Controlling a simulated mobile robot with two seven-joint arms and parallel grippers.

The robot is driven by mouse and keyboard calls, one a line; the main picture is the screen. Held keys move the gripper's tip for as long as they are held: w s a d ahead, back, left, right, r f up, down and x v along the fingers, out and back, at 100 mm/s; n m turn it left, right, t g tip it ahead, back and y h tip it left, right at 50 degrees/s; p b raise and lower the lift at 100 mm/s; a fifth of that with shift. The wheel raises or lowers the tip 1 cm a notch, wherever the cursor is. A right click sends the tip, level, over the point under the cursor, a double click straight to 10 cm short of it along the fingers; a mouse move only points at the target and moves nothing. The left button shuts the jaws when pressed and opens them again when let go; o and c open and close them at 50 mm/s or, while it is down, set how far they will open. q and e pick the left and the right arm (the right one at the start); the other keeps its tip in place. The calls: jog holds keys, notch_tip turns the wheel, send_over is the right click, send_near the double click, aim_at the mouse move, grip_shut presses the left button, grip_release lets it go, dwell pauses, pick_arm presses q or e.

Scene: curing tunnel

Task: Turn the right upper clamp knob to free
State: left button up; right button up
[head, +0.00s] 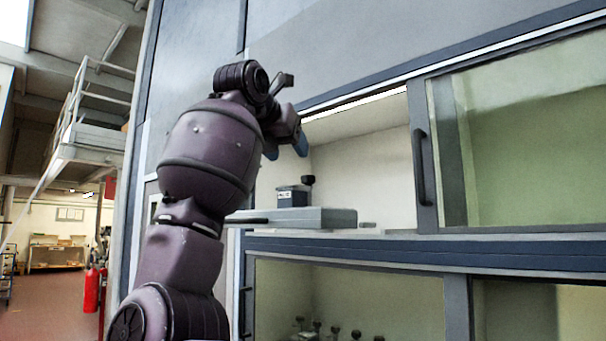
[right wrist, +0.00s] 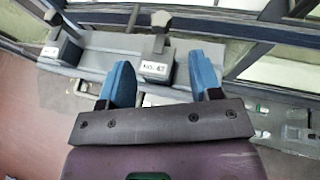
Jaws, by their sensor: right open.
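In the head view a dark clamp block (head: 292,196) with a pale label and a black knob (head: 308,180) stands on a grey plate in the upper opening. My right gripper (head: 286,146) is above it, with its blue fingers pointing down. In the right wrist view its fingers (right wrist: 162,84) are open and empty. A clamp block labelled like "No. 47" (right wrist: 156,70) shows beyond and between them, its knob (right wrist: 160,20) on a stem. A second labelled clamp block (right wrist: 62,50) is to the left. I cannot tell which is the right upper one. The fingers appear apart from both.
The grey plate (head: 325,217) juts out at the opening's sill. A sliding glass door with a dark handle (head: 420,167) borders the opening on the right. Several small knobs (head: 316,327) show in the lower compartment. A red extinguisher (head: 91,290) stands far left.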

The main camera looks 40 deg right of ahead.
aim_at(304, 181)
jog(key=p+x, duration=0.2)
jog(key=x, duration=0.7)
jog(key=shift+w+d, duration=0.1)
jog(key=shift+d, duration=0.25)
jog(key=c, duration=0.9)
